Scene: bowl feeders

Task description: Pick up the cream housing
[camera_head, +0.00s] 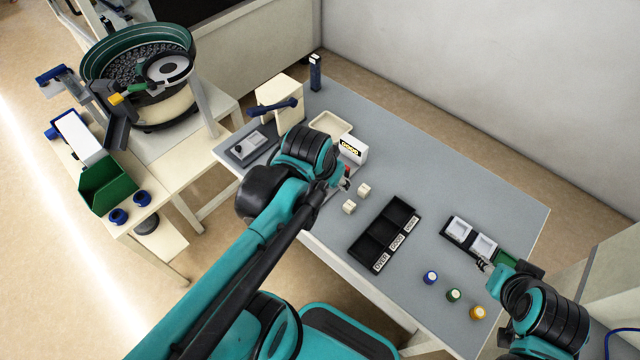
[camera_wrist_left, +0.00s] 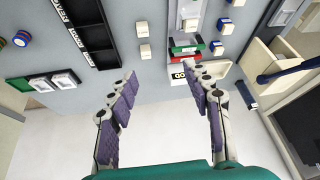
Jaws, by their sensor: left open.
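Two small cream housings sit apart on the grey table in the head view, one (camera_head: 364,189) farther back and one (camera_head: 349,206) nearer. In the left wrist view, cream blocks (camera_wrist_left: 144,29) and (camera_wrist_left: 145,51) lie beyond the fingertips, left of centre. Another cream block (camera_wrist_left: 190,25) lies to their right. My left gripper (camera_wrist_left: 163,76) is open with nothing between its fingers; in the head view it is mostly hidden by my arm, just left of the housings. My right gripper (camera_head: 483,265) is by the white-lined tray; its finger opening is too small to judge.
A black compartment tray (camera_head: 383,234) stands right of the housings. A white box labelled GOOD (camera_head: 352,149) and a shallow cream tray (camera_head: 331,125) stand behind. Blue (camera_head: 430,278), green (camera_head: 454,295) and yellow (camera_head: 477,312) capped pieces line the front. The back right table is clear.

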